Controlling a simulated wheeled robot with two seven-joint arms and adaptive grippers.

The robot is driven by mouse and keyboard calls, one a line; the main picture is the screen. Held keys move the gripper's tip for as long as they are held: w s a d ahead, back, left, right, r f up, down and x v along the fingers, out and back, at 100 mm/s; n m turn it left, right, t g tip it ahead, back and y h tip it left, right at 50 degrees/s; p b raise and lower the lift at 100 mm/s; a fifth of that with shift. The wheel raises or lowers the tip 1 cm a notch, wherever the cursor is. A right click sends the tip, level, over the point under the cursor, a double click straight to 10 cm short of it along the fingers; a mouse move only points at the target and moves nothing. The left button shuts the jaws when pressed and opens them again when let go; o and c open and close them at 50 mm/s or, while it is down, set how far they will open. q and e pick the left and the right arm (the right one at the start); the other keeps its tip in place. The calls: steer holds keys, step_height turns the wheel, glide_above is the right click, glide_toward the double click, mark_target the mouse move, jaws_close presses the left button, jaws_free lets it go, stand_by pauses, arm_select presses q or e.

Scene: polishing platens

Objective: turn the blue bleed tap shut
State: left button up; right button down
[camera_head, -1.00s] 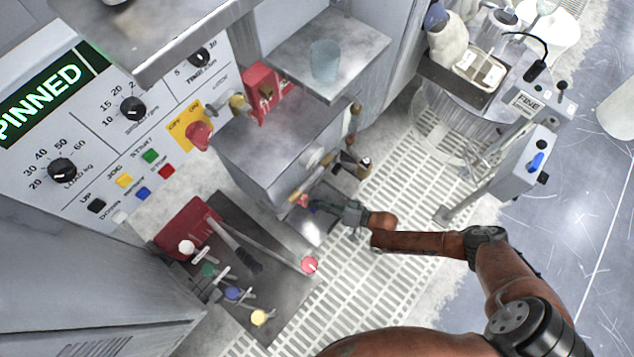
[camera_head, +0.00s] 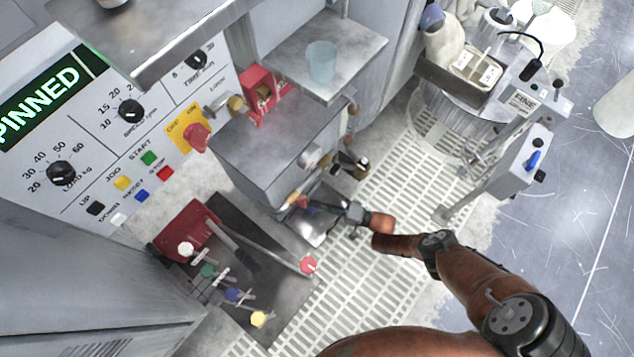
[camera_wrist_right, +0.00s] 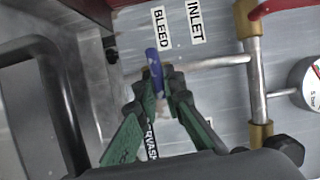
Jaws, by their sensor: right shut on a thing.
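The blue bleed tap (camera_wrist_right: 154,66) shows its handle in the right wrist view, beside a label reading BLEED (camera_wrist_right: 161,27). The handle points up in that picture, leaning slightly. My right gripper (camera_wrist_right: 160,90) has its green fingers on both sides of the handle's lower part and is shut on it. The fingers hide the tap's base. In the head view my right gripper (camera_head: 320,209) is low at the front of the grey box, and the tap there is too small and covered to make out. My left gripper is not in view.
A pipe with brass fittings (camera_wrist_right: 252,75) and a round gauge (camera_wrist_right: 308,85) are right of the tap in the wrist view. The grey box (camera_head: 275,150) stands over my gripper. A plate with coloured knobs (camera_head: 265,280) lies left. Open grating (camera_head: 385,205) is to the right.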

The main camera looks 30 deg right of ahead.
steer(key=shift+s+a+f+m, duration=0.1)
steer(key=shift+s+f+m, duration=0.2)
steer(key=shift+s+f, duration=0.4)
steer(key=shift+w, duration=0.2)
steer(key=shift+w+r, duration=0.2)
steer(key=shift+r, duration=0.1)
steer(key=c, duration=2.2)
jaws_free()
steer(key=shift+w+r, duration=0.1)
steer(key=shift+o, duration=0.8)
steer(key=shift+w+r, duration=0.1)
steer(key=shift+w, duration=0.05)
steer(key=shift+d, duration=0.25)
